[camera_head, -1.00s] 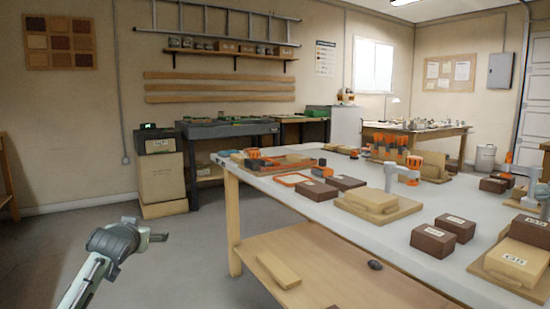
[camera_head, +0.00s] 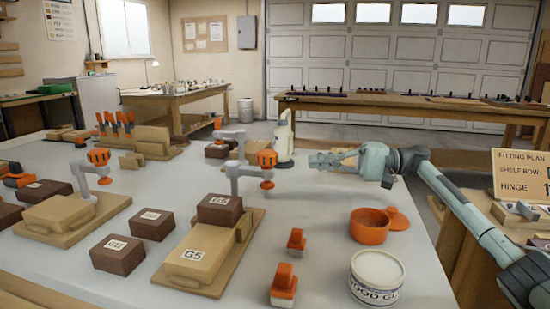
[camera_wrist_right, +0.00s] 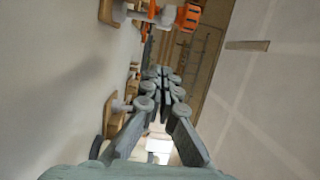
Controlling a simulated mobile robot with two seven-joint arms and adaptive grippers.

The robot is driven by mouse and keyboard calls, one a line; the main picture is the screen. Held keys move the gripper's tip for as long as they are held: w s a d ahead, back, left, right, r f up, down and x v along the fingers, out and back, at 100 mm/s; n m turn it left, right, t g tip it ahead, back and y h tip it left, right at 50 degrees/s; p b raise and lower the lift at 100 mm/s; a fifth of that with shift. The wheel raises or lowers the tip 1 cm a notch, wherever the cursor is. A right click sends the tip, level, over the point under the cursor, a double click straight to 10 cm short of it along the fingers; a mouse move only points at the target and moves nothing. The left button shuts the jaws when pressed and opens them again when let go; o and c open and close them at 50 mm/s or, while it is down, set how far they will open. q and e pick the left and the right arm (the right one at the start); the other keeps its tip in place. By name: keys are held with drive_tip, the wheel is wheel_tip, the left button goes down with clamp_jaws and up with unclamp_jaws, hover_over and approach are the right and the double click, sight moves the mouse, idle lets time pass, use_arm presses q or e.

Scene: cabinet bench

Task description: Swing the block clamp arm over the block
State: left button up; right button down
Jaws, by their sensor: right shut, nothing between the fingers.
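A clamp (camera_head: 240,172) with a grey post and an arm ending in an orange knob (camera_head: 266,158) stands behind a dark block (camera_head: 220,210) labelled G5. Its arm points to the right, away from above the dark block. The block sits on a wooden board (camera_head: 240,250) beside a light wooden block (camera_head: 193,256) also marked G5. My right gripper (camera_head: 318,160) is shut and empty above the table, right of the clamp and apart from it. Its fingers also show in the right wrist view (camera_wrist_right: 163,85). My left gripper is not in view.
Other clamps stand at left (camera_head: 90,170) and behind (camera_head: 228,136). A white bottle (camera_head: 284,140) stands close to my right gripper. An orange pot (camera_head: 369,226), a glue tin (camera_head: 376,278) and two orange-topped pieces stand at front right.

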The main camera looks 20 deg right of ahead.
sight(250, 171)
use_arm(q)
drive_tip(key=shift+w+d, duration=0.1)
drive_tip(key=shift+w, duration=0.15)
use_arm(e)
drive_tip(key=shift+w+d+r, duration=0.1)
drive_tip(key=shift+w, duration=0.1)
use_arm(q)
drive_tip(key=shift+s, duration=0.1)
use_arm(e)
drive_tip(key=shift+s, duration=0.1)
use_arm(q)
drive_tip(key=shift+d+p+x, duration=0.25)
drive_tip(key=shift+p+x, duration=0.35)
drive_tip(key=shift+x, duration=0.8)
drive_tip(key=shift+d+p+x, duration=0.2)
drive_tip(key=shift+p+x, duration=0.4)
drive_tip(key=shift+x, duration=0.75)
use_arm(e)
drive_tip(key=a, duration=1.1)
drive_tip(key=shift+a, duration=0.35)
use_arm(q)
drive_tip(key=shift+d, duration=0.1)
